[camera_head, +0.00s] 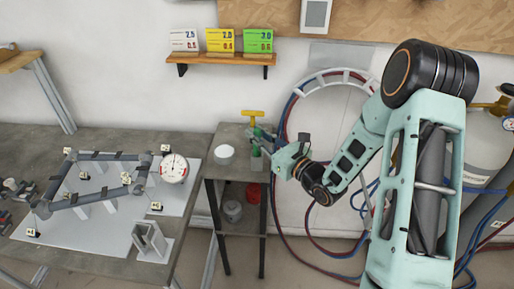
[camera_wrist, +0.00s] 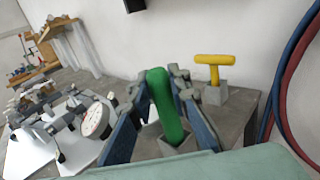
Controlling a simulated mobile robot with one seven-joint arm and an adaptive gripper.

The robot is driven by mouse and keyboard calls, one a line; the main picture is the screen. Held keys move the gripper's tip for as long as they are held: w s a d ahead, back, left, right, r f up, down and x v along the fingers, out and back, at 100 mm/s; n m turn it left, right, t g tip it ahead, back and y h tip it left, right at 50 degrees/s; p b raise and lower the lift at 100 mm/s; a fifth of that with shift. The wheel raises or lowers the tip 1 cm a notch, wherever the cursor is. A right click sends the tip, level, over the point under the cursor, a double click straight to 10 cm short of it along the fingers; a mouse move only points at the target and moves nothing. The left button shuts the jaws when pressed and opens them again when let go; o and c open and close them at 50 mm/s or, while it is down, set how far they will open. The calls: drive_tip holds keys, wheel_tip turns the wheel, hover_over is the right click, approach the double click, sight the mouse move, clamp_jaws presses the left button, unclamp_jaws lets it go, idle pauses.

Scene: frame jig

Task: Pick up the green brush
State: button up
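The green brush (camera_wrist: 165,105) stands upright, slightly tilted in the wrist view, with its lower end at a grey block (camera_wrist: 178,147) on the small side table. In the head view the brush (camera_head: 256,142) is small and partly hidden by my gripper (camera_head: 272,146). In the wrist view my gripper (camera_wrist: 160,112) is open, with one blue-grey finger on each side of the green handle. A gap shows on the left of the handle. The right finger is close to it, and I cannot tell whether they touch.
A yellow T-shaped tool (camera_wrist: 214,66) stands in its own block just behind. A white round container (camera_head: 224,153) is left of the brush. The workbench (camera_head: 110,262) with a pipe frame and dial gauge (camera_head: 174,168) lies left. Hoses (camera_head: 281,205) hang at the right.

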clamp_jaws()
drive_tip(key=shift+r, duration=0.15)
drive_tip(key=shift+r, duration=4.9)
drive_tip(key=shift+w+p, duration=0.1)
drive_tip(key=shift+p, duration=0.25)
